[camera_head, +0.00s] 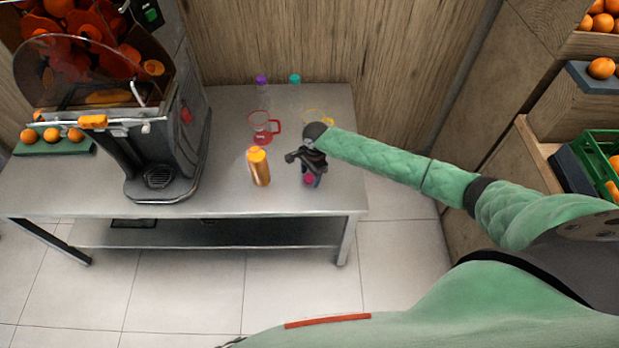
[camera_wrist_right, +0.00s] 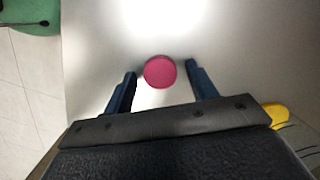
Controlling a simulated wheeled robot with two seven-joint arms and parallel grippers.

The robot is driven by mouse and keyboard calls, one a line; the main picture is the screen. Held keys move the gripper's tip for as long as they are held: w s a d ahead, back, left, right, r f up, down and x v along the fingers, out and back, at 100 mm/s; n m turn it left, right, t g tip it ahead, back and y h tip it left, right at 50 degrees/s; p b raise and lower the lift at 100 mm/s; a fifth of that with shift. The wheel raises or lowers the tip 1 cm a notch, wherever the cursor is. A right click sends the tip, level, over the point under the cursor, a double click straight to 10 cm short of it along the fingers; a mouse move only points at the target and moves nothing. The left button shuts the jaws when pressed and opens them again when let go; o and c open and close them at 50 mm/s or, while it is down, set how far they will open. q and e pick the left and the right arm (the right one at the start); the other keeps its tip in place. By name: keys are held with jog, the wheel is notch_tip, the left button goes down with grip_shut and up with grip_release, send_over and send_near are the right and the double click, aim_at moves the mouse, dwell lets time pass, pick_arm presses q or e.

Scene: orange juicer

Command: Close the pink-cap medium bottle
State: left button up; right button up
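A round pink cap (camera_wrist_right: 159,71) is seen from above in the right wrist view, between the two dark fingers of my right gripper (camera_wrist_right: 161,68). The fingers are apart, with a gap to the cap on each side. In the head view the pink cap (camera_head: 308,178) shows low under my right gripper (camera_head: 307,172), near the front right of the metal table. An orange-filled bottle (camera_head: 260,170) stands upright just left of the gripper. My left gripper is not in view.
A purple-cap bottle (camera_head: 261,88), a teal-cap bottle (camera_head: 295,90), a red jug (camera_head: 264,131) and a yellow-rimmed jug (camera_head: 319,115) stand farther back on the table (camera_head: 227,195). The large juicer (camera_head: 165,130) fills the left part. The table's right end is clear.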

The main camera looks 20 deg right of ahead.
aim_at(309, 178)
jog(key=c, duration=0.8)
jog(key=shift+c, duration=0.2)
jog(key=shift+r, duration=0.2)
jog(key=shift+r+b, duration=0.35)
jog(key=shift+b, duration=0.05)
notch_tip(309, 178, up, 2)
jog(key=shift+r+b, duration=0.15)
jog(key=shift+b, duration=0.45)
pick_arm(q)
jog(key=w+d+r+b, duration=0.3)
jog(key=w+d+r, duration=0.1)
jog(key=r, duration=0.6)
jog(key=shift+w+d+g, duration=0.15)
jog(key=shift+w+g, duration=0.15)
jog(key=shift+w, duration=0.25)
pick_arm(e)
jog(key=s+d+r, duration=0.7)
jog(key=d, duration=0.2)
jog(key=shift+d+r, duration=0.2)
jog(key=shift+r, duration=0.15)
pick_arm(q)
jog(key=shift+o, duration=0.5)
